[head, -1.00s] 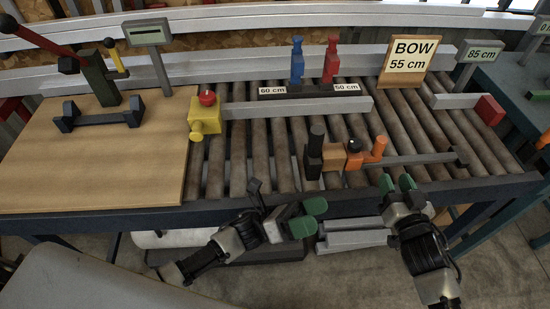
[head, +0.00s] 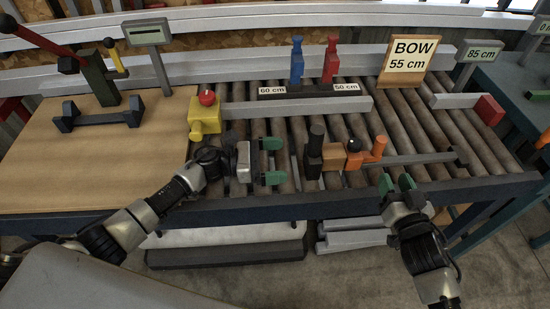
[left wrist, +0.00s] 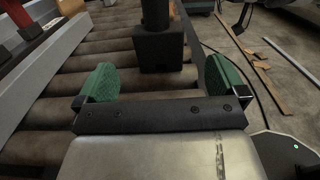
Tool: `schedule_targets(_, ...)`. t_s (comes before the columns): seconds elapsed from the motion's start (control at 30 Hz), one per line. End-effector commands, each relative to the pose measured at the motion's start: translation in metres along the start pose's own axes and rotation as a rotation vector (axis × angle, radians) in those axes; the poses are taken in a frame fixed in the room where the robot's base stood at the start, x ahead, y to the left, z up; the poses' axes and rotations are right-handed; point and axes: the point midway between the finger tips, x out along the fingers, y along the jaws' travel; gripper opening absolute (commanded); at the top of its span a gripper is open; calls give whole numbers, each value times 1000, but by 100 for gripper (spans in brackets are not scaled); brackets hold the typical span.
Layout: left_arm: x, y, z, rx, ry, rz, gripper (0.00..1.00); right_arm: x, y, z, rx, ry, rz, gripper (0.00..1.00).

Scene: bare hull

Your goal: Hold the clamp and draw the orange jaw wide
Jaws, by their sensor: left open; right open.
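The clamp lies on the roller bed, with a black fixed end (head: 314,158), an orange jaw (head: 374,150) with an upright orange handle, and a grey bar (head: 425,158) running right to a dark stop. A brown wooden block (head: 333,157) sits between the black end and the orange jaw. My left gripper (head: 273,160) is open, left of the black end and apart from it. In the left wrist view the black end (left wrist: 158,50) stands ahead between the green fingertips. My right gripper (head: 396,183) is open at the bed's front edge, in front of and right of the orange jaw.
A yellow block with a red button (head: 205,115) stands left of the rollers by the wooden board (head: 100,175). A grey rail (head: 295,107) lies behind the clamp. Blue (head: 297,62) and red (head: 331,60) pieces stand behind it. A sign (head: 408,60) reads BOW 55 cm.

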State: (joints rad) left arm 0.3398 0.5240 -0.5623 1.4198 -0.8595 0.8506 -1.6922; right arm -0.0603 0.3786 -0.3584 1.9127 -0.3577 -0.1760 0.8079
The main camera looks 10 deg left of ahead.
Motion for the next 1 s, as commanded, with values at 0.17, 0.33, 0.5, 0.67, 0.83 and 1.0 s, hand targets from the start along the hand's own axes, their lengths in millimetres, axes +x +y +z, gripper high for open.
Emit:
schedule_targets(0.17, 14, 3, -1, 14, 10, 6, 100, 0, 0, 0, 0, 0, 0, 43)
schedule_targets(0.33, 45, 3, -1, 12, 7, 5, 100, 0, 0, 0, 0, 0, 0, 43)
schedule_targets(0.5, 76, 3, -1, 11, 7, 6, 100, 0, 0, 0, 0, 0, 0, 43)
schedule_targets(0.67, 95, 3, -2, 11, 9, 6, 100, 0, 0, 0, 0, 0, 0, 43)
schedule_targets(0.83, 105, 3, -2, 10, 10, 7, 100, 0, 0, 0, 0, 0, 0, 43)
schedule_targets(1.0, 106, 3, -2, 10, 10, 7, 100, 0, 0, 0, 0, 0, 0, 43)
